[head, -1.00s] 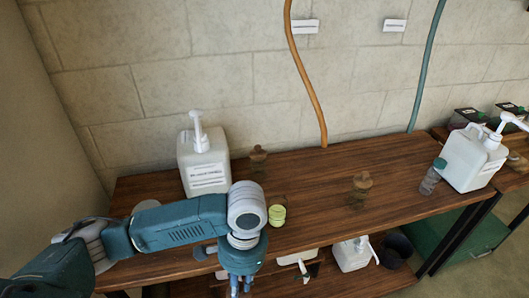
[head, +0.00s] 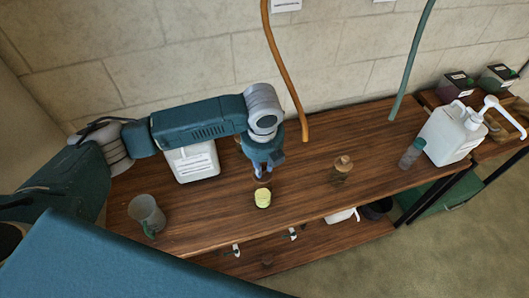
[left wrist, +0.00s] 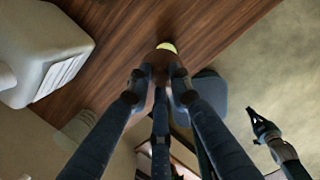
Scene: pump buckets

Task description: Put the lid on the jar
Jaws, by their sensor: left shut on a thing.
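My left gripper (head: 264,173) points down over the wooden shelf top, just behind a small yellow-green round thing (head: 263,198). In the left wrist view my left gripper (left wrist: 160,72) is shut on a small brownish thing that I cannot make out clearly. The yellow-green thing (left wrist: 166,47) shows just beyond the fingertips, apparently apart from them. I cannot tell whether it is the jar. A brown knobbed container (head: 341,168) stands to the right. My right gripper (left wrist: 262,130) seems to show at the right of the left wrist view; its jaws are unclear.
White pump buckets stand at the left (head: 193,163) and right (head: 450,135) of the shelf top (head: 215,215). A grey cup (head: 146,213) is at the front left, and a clear bottle (head: 411,153) is near the right bucket. Hoses hang behind. The middle front is mostly clear.

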